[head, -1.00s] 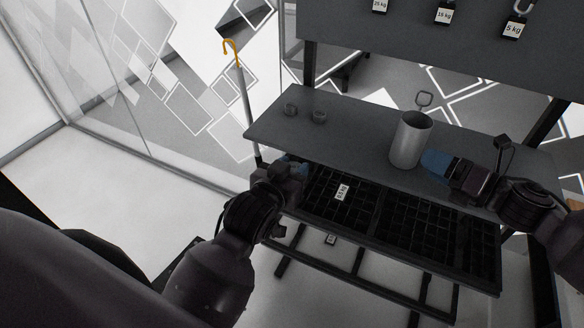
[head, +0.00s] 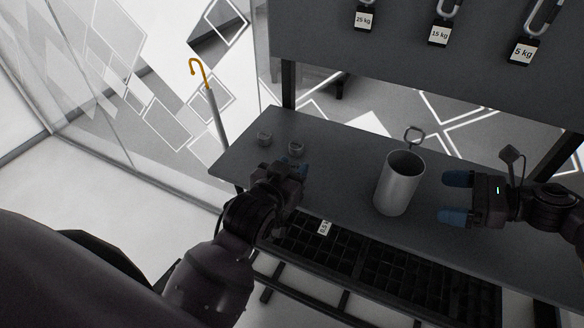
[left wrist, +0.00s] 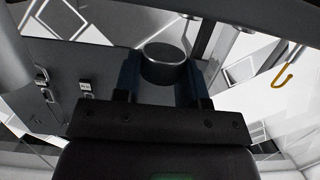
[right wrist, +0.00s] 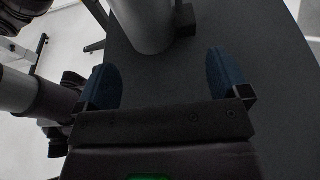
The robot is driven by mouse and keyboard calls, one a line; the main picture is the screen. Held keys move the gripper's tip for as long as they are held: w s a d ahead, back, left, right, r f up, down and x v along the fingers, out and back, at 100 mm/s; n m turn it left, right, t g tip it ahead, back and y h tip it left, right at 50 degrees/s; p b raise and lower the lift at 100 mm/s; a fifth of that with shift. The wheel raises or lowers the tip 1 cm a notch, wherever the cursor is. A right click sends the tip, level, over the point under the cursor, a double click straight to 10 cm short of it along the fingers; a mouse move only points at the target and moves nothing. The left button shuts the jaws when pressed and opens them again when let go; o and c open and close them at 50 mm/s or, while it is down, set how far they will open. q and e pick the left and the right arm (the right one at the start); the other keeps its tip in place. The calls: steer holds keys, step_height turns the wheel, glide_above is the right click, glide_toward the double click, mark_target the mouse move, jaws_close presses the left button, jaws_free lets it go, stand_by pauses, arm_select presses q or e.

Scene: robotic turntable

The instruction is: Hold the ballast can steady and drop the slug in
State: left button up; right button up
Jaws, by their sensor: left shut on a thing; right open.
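The ballast can (head: 398,190), a grey open-topped cylinder, stands upright on the dark table. My right gripper (head: 452,198) is open and empty to its right, fingers pointing at it and apart from it. The can also shows between and beyond the open fingers in the right wrist view (right wrist: 145,25). My left gripper (head: 285,168) is at the table's left part, shut on a short dark cylindrical slug (left wrist: 165,62).
A loop handle (head: 413,133) rises behind the can. A dark gridded tray (head: 370,262) lies below the table's front edge. Labelled weights (head: 438,35) hang on the panel behind. A yellow-hooked pole (head: 205,85) stands left of the table. The tabletop between left gripper and can is clear.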

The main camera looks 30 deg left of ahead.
mark_target(411, 192)
steer(key=shift+a, duration=0.2)
arm_select(q)
steer(key=shift+r, duration=0.1)
arm_select(e)
steer(key=shift+s+a, duration=0.1)
steer(key=shift+a, duration=0.15)
arm_select(q)
steer(key=shift+s+f+b, duration=0.15)
steer(key=shift+f+b, duration=0.25)
steer(key=shift+f, duration=0.15)
arm_select(e)
steer(key=x, duration=0.7)
steer(key=shift+f, duration=0.15)
arm_select(q)
steer(key=shift+f, duration=0.35)
arm_select(e)
steer(key=shift+x, duration=1.05)
jaws_close()
steer(key=shift+c, duration=0.8)
jaws_free()
